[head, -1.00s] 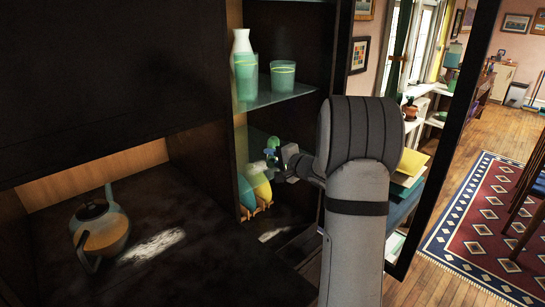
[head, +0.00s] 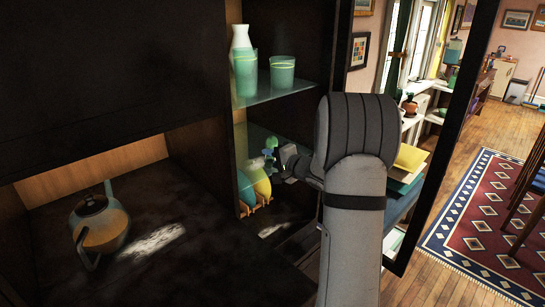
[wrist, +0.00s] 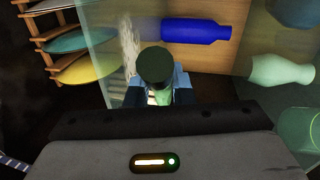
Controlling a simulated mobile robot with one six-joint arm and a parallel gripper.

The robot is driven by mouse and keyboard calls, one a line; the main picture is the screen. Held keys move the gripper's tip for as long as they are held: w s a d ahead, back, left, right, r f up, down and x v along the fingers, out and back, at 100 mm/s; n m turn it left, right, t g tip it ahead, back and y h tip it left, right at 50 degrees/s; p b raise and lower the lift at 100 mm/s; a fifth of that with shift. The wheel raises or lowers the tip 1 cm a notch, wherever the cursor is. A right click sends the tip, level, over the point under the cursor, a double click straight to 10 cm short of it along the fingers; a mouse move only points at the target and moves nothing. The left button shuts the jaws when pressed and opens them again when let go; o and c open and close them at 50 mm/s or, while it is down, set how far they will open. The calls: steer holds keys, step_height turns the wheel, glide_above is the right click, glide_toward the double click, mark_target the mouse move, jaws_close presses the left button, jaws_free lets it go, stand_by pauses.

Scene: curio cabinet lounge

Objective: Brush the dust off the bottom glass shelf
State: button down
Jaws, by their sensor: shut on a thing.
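My gripper (head: 279,160) is shut on a small green-handled tool (head: 270,147), seemingly the brush, inside the cabinet's right bay. In the wrist view the tool's dark round end (wrist: 155,65) stands between the blue fingers (wrist: 157,94); its bristles are hidden. The bottom glass shelf (head: 262,136) shows dimly below the upper one, at about the gripper's height. In the wrist view a whitish streak like dust (wrist: 129,46) lies beside the tool's end. I cannot tell whether the brush touches the glass.
An upper glass shelf (head: 277,98) carries a pale vase (head: 243,62) and green tumblers (head: 282,74). A teapot (head: 100,225) sits in the left bay.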

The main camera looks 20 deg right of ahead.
steer(key=shift+s+a+p, duration=0.25)
steer(key=shift+s+a, duration=0.3)
steer(key=shift+a, duration=0.95)
steer(key=shift+s+a+p, duration=0.2)
steer(key=shift+s+a, duration=0.35)
steer(key=shift+a, duration=0.9)
steer(key=shift+s+a+p, duration=0.25)
steer(key=shift+s+a, duration=0.3)
steer(key=shift+a, duration=0.95)
steer(key=shift+s+a+f, duration=0.15)
steer(key=shift+s+a, duration=0.1)
steer(key=shift+a, duration=0.55)
steer(key=shift+s+a+f, duration=0.1)
steer(key=shift+s+a, duration=0.15)
steer(key=shift+a, duration=0.55)
steer(key=shift+r, duration=0.1)
steer(key=shift+w+d+p, duration=0.1)
steer(key=shift+d+p, duration=0.05)
steer(key=shift+p, duration=0.2)
